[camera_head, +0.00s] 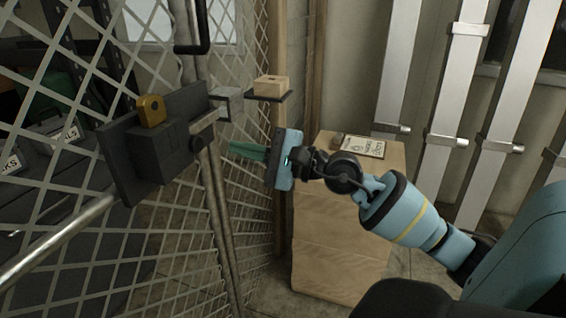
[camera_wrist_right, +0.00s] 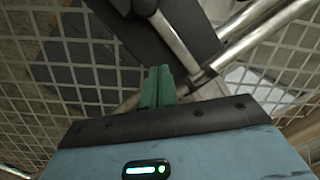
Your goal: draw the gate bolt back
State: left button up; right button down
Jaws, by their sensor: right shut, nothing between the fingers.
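A dark lock case (camera_head: 165,150) is fixed to the mesh gate (camera_head: 60,190), with a brass-yellow piece (camera_head: 151,110) on its top. In the right wrist view the shut fingers (camera_wrist_right: 157,78) stand before metal tubes (camera_wrist_right: 176,42) and a dark plate (camera_wrist_right: 188,22). My left gripper is not in view.
A grey box-like bracket (camera_head: 226,103) sits just beyond the case. A small shelf (camera_head: 268,96) carries a wooden block (camera_head: 271,84). A wooden cabinet (camera_head: 340,230) with a card (camera_head: 358,146) on top stands behind my right arm. Metal posts line the right wall.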

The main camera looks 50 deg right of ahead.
jog(key=r+b+v, duration=0.1)
jog(key=b+v, duration=0.1)
jog(key=v, duration=0.5)
jog(key=shift+s+f+b, duration=0.35)
jog(key=shift+s+f, duration=0.1)
jog(key=shift+s, duration=0.05)
jog(key=shift+f, duration=0.1)
